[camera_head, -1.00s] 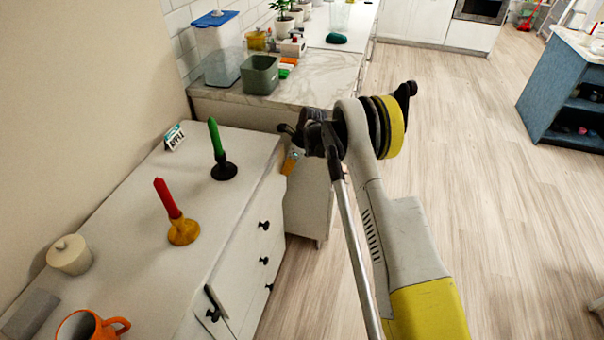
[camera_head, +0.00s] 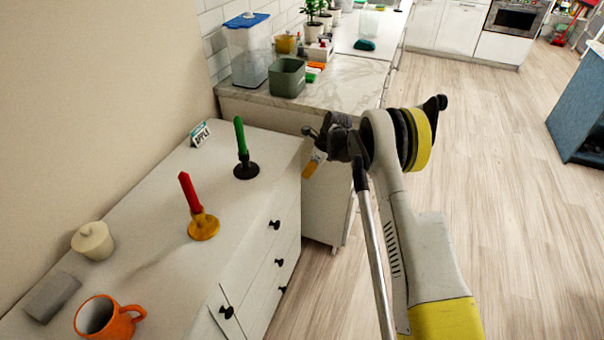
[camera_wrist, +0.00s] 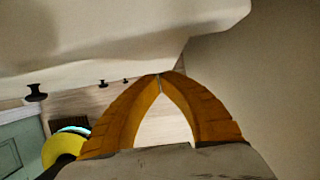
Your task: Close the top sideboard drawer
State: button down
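The white sideboard (camera_head: 150,225) stands along the wall at left in the head view. Its front faces right and carries several dark knobs. The top drawer front (camera_head: 262,235) has a knob (camera_head: 274,224) near the far end; I cannot tell for sure how far it stands out. Another knob (camera_head: 227,312) is nearer the camera. My gripper (camera_head: 311,168), with orange fingers, is beside the sideboard's far front corner and holds nothing. In the wrist view the tips of my gripper (camera_wrist: 160,76) meet, and a dark knob (camera_wrist: 36,92) shows at left.
On the sideboard stand a red candle (camera_head: 190,192), a green candle (camera_head: 241,140), an orange mug (camera_head: 98,318), a lidded pot (camera_head: 92,240) and a small sign (camera_head: 200,134). A marble counter (camera_head: 345,92) lies beyond. The wooden floor (camera_head: 500,190) at right is open.

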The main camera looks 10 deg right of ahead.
jog(key=s+d+p+v, duration=0.1)
jog(key=p+v, duration=0.3)
jog(key=v, duration=0.7)
jog(key=shift+f, duration=0.3)
jog(key=s+a+r+n+t+h, duration=0.1)
jog(key=s+a+r+n, duration=0.1)
jog(key=s+r+n, duration=0.75)
jog(key=s+a+r+n+t+h, duration=0.15)
jog(key=s+r, duration=0.55)
jog(key=r, duration=0.7)
jog(key=s+a+n+t+h, duration=0.1)
jog(key=s+a+n+t, duration=0.1)
jog(key=s+n, duration=1.1)
jog(key=shift+s+a+r+n, duration=0.25)
jog(key=shift+s+r+n, duration=0.15)
jog(key=shift+s, duration=5.1)
